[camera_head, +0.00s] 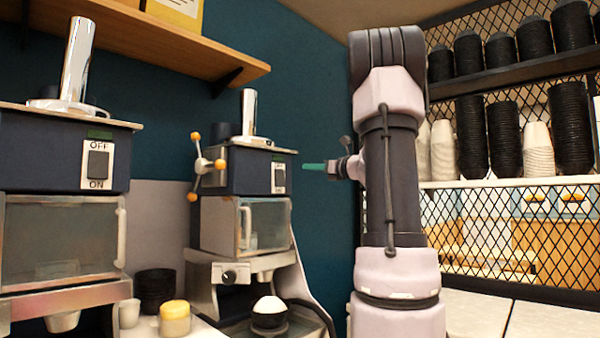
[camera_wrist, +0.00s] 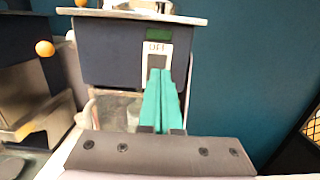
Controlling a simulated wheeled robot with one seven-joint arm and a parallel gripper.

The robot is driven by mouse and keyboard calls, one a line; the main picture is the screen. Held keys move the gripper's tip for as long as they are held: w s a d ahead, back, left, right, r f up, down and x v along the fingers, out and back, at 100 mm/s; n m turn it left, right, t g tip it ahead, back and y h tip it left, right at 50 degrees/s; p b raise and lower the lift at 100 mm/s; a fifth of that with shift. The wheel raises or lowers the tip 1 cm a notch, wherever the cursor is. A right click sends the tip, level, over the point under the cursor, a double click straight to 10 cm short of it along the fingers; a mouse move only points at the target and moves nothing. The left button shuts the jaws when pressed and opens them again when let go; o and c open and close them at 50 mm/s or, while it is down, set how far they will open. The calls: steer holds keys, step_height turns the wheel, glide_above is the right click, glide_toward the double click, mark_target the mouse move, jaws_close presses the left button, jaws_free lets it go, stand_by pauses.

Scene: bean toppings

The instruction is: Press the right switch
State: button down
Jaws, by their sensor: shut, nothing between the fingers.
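The right switch (camera_head: 279,178) is on a pale OFF/ON plate on the front of the dark blue machine at the middle of the head view. My gripper (camera_head: 306,166), with green fingers, is shut and empty just right of this plate. In the wrist view, my gripper's fingertips (camera_wrist: 160,74) lie over the plate (camera_wrist: 148,68), below its OFF label, and hide most of the rocker. A small gap shows between fingertips and machine in the head view. I cannot see the rocker's position.
Another machine with an OFF/ON switch (camera_head: 97,165) stands at the left. Orange-tipped handles (camera_head: 194,166) stick out left of the right machine. A wooden shelf (camera_head: 160,38) hangs above. A black bowl with white contents (camera_head: 269,312) sits below. Shelved cups (camera_head: 472,132) are at the right.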

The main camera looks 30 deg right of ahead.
steer(key=shift+r+v, duration=0.15)
steer(key=shift+v, duration=0.55)
steer(key=shift+r+v, duration=0.15)
steer(key=shift+v, duration=0.6)
steer(key=s+a+f+n+g+y, duration=0.1)
steer(key=s+a+f+n+g, duration=0.1)
steer(key=s+a+f+n, duration=0.3)
steer(key=s+a+n+g, duration=0.1)
steer(key=a+n+g, duration=0.15)
steer(key=a, duration=0.45)
steer(key=s+a+f+n+g+y, duration=0.1)
steer(key=s+a+f+n+g, duration=0.25)
steer(key=a, duration=0.35)
steer(key=s+a+f+n+g+h, duration=0.1)
steer(key=s+a+f+n+h, duration=0.1)
steer(key=s+f+n, duration=0.4)
steer(key=s+a+f+n+g+h, duration=0.1)
steer(key=s+f+n+h, duration=0.3)
steer(key=s+n, duration=0.6)
step_height(320, 180, down, 2)
steer(key=shift+s+a+f+n+g+h, duration=0.2)
steer(key=shift+s+a+n+g+h, duration=0.1)
steer(key=shift+s+a+n+h, duration=0.25)
